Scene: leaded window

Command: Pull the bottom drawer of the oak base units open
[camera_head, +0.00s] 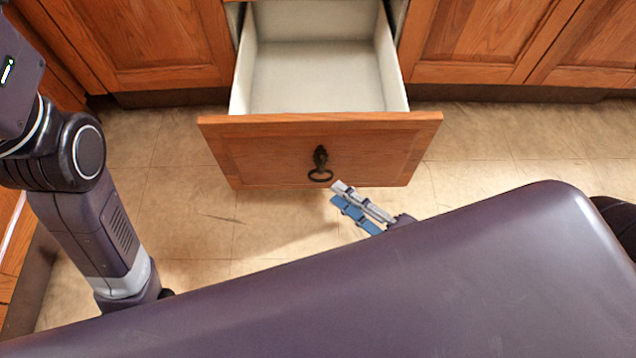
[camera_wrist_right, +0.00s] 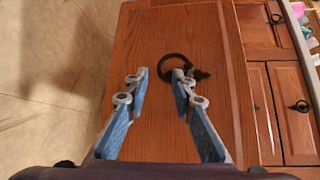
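The bottom drawer (camera_head: 270,150) of the oak base units is pulled well out, and its pale interior (camera_head: 315,75) looks empty. A dark ring pull (camera_head: 320,172) hangs on its front. My right gripper (camera_head: 337,192) is just below and right of the ring in the head view. In the right wrist view its blue-padded fingers (camera_wrist_right: 160,77) stand apart with nothing clamped between them. The ring (camera_wrist_right: 170,62) shows there by the right fingertip, which partly overlaps it; I cannot tell whether they touch. My left arm shows at the left, but its gripper is out of view.
Oak cabinet doors (camera_head: 480,40) flank the drawer, with more doors (camera_wrist_right: 296,105) at the right in the right wrist view. Beige tiled floor (camera_head: 190,200) lies clear around the drawer front. My own body covers the lower part of the head view.

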